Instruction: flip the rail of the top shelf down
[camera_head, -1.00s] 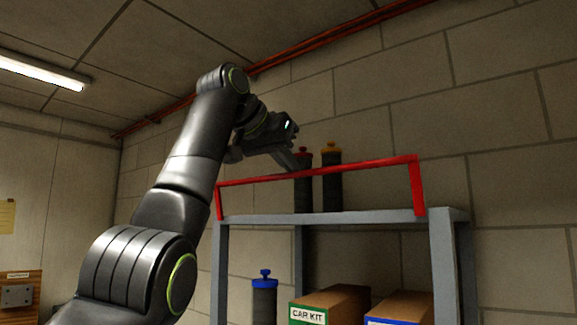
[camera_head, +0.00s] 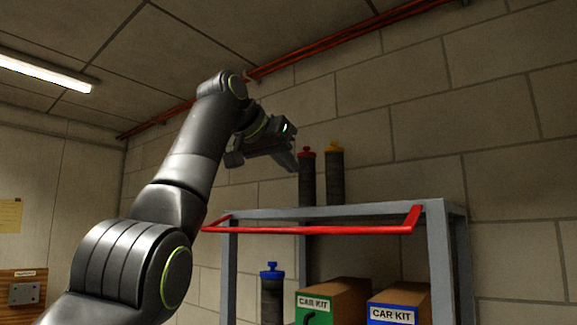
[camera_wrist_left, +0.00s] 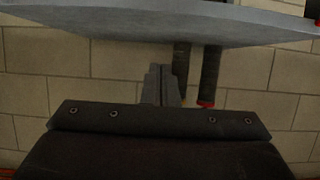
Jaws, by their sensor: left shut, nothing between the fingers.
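The red rail (camera_head: 320,230) of the top shelf hangs out in front of the shelf's front edge, with its long bar a little below the level of the shelf board (camera_head: 340,212). Its side arms slope from the bar back up to the shelf. My left gripper (camera_head: 291,163) is shut and empty, above the shelf near the left bottle and apart from the rail. In the left wrist view the shut fingers (camera_wrist_left: 160,85) point toward the wall, with the grey shelf board (camera_wrist_left: 130,25) at the top of the picture. My right gripper is not in view.
A red-capped bottle (camera_head: 307,180) and an orange-capped bottle (camera_head: 335,178) stand on the top shelf. Below are a blue-capped bottle (camera_head: 271,295), a green-labelled box (camera_head: 345,297) and a blue-labelled box (camera_head: 393,312). A block wall is behind.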

